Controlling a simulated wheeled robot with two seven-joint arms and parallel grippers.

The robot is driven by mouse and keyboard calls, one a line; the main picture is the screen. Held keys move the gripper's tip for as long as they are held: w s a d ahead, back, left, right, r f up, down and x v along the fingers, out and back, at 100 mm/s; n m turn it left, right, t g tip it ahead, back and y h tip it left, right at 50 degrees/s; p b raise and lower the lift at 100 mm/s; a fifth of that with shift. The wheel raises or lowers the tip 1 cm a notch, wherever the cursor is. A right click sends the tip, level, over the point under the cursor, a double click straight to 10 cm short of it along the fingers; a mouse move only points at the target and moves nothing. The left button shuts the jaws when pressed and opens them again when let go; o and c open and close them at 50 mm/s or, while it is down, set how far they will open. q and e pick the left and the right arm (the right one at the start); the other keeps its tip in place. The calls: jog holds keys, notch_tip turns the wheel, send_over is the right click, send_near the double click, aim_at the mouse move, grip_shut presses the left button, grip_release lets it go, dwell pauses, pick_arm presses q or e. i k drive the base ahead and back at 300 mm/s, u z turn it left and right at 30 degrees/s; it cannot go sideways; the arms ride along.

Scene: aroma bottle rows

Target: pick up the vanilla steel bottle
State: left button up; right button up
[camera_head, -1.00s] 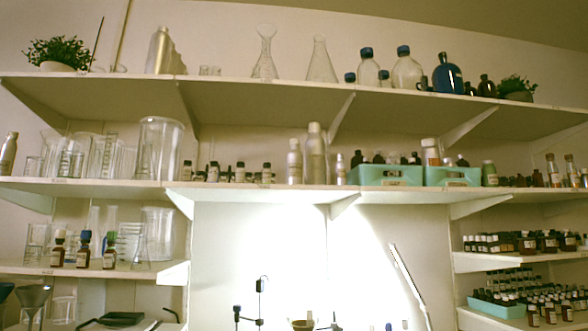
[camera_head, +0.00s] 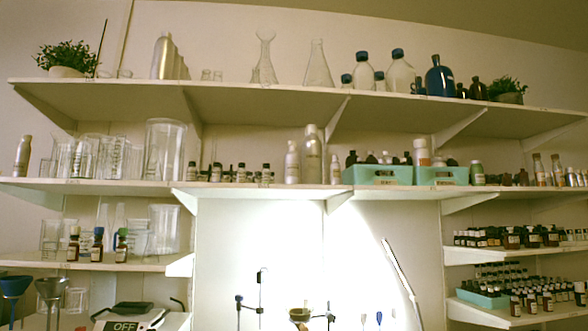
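Several metallic bottles stand on the shelves, and I cannot read which one is vanilla. A tall steel bottle (camera_head: 312,155) stands upright on the middle shelf, with a shorter silver bottle (camera_head: 292,163) on its left and a small slim one (camera_head: 336,168) on its right. Another steel bottle (camera_head: 164,57) stands on the top shelf at the left, with similar ones partly hidden behind it. One more metallic bottle (camera_head: 22,156) stands at the far left of the middle shelf. Neither of my grippers is in view.
The long top shelf (camera_head: 260,95) holds flasks and plants. Teal bins (camera_head: 376,176) with bottles stand on the middle shelf (camera_head: 260,189), close right of the steel bottles. Small dark bottles fill the right shelves. A device marked OFF (camera_head: 126,323) and stands show at the bottom.

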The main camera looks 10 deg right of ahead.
aim_at(292, 168)
jog(key=u, duration=1.3)
jog(key=i, duration=1)
jog(key=z, duration=0.7)
jog(key=i, duration=0.8)
jog(key=z, duration=0.75)
